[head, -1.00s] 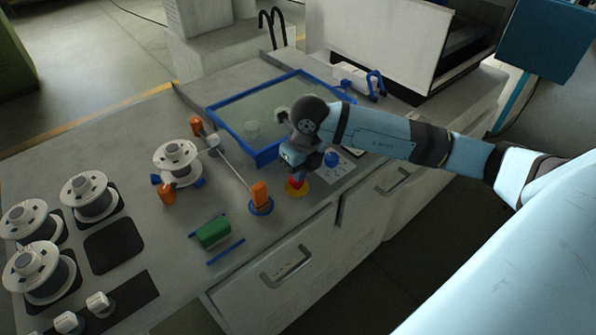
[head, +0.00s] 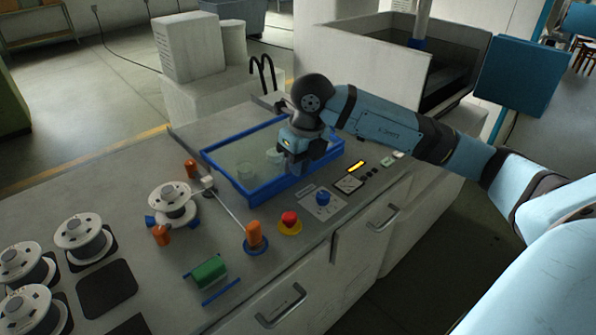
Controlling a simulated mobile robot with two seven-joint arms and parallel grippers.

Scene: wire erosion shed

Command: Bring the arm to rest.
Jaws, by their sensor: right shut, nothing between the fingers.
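My right arm (head: 390,128) reaches in from the right. Its gripper (head: 295,168) points down over the right part of the blue-rimmed tray (head: 262,198). It is shut with nothing visible in it; its fingertips are small and dark, and I cannot tell their exact height above the tray. The red button (head: 290,217) on its yellow base stands clear, in front of the gripper. My left gripper is not in view.
An orange post (head: 255,234), a wire spool (head: 171,197) and a green block (head: 208,271) stand in front and left. A white machine tank (head: 366,64) rises behind the arm.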

